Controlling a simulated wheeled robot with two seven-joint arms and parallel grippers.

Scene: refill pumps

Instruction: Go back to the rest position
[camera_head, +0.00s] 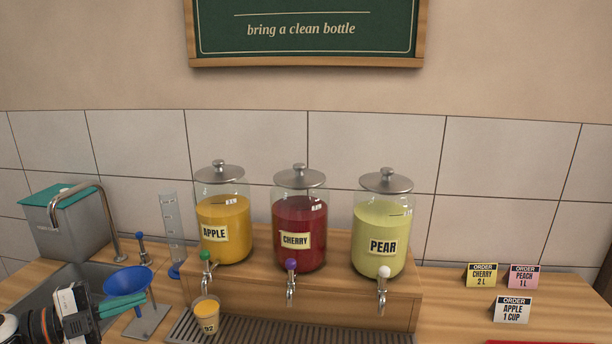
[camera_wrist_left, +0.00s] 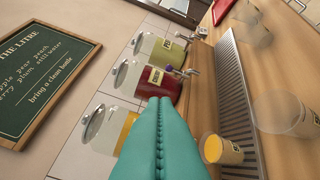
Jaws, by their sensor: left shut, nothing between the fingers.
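My left gripper (camera_head: 124,304) is at the lower left in the head view, with its teal fingers pressed together and nothing between them. Its closed fingers also fill the lower middle of the left wrist view (camera_wrist_left: 158,125). The gripper is in front of the blue funnel (camera_head: 127,280) and left of the filled cup (camera_head: 206,314). The cup stands upright on the drip tray under the apple tap and holds yellow-orange juice; it also shows in the left wrist view (camera_wrist_left: 222,150). My right gripper is not in view.
Apple (camera_head: 222,215), cherry (camera_head: 299,220) and pear (camera_head: 380,225) dispensers stand on a wooden riser behind the drip tray (camera_head: 290,332). A sink (camera_head: 95,275) with a tap is at left. A measuring cylinder (camera_head: 172,225) stands behind the funnel. Order cards (camera_head: 512,310) stand at right.

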